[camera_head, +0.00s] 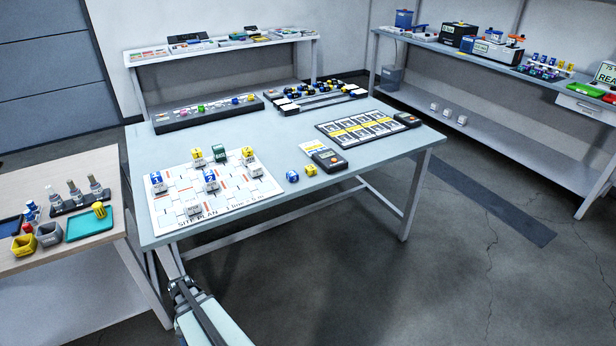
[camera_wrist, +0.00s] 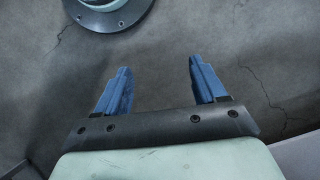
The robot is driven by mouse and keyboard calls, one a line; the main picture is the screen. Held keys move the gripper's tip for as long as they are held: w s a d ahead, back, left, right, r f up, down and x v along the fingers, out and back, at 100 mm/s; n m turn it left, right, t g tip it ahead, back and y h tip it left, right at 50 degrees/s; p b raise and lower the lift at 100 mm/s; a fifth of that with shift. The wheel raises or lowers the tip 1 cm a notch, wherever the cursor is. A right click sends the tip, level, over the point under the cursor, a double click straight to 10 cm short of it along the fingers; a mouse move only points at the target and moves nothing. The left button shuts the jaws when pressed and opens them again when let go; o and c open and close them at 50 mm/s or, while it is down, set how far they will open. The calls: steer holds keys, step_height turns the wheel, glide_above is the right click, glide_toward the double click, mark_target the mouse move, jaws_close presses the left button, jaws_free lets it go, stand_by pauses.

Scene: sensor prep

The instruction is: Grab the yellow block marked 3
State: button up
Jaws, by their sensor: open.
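In the head view, a small loose yellow block (camera_head: 310,170) sits on the near edge of the blue-grey table, right of the site plan sheet (camera_head: 265,190). Its mark is too small to read. Two more yellow blocks, one at the back left (camera_head: 197,154) and one at the back right (camera_head: 247,152), sit on pale bases on the sheet. Their digits are also unclear, so I cannot tell which is marked 3. My gripper (camera_wrist: 158,66) shows in the wrist view with blue fingers apart and nothing between them. It is over bare floor, away from the blocks.
A loose blue block (camera_head: 292,176) is just left of the loose yellow one. A dark handheld device (camera_head: 329,159) lies to its right, near a dark-framed card tray (camera_head: 368,128). Blue blocks (camera_head: 157,178) and a green block (camera_head: 219,152) stand on the sheet.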

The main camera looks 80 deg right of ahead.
steer(key=d+r+m+t, duration=0.2)
steer(key=d+r+m, duration=0.3)
steer(key=d, duration=0.7)
steer(key=s+d+r+m+t, duration=0.1)
steer(key=s+d+r+m, duration=0.2)
steer(key=s+d+r, duration=0.6)
steer(key=s+d+r+m+t+h, duration=0.15)
steer(key=s+d+r, duration=0.25)
steer(key=d+r, duration=0.65)
steer(key=s+d+r+m+t, duration=0.25)
steer(key=s+d+r, duration=0.3)
steer(key=d, duration=0.85)
step_height(320, 180, up, 12)
steer(key=m+g+h, duration=0.3)
steer(key=m+g, duration=0.1)
glide_above(311, 167)
step_height(311, 167, down, 13)
steer(key=shift+a+f, duration=0.15)
steer(key=c, duration=1.1)
steer(key=shift+c, duration=0.2)
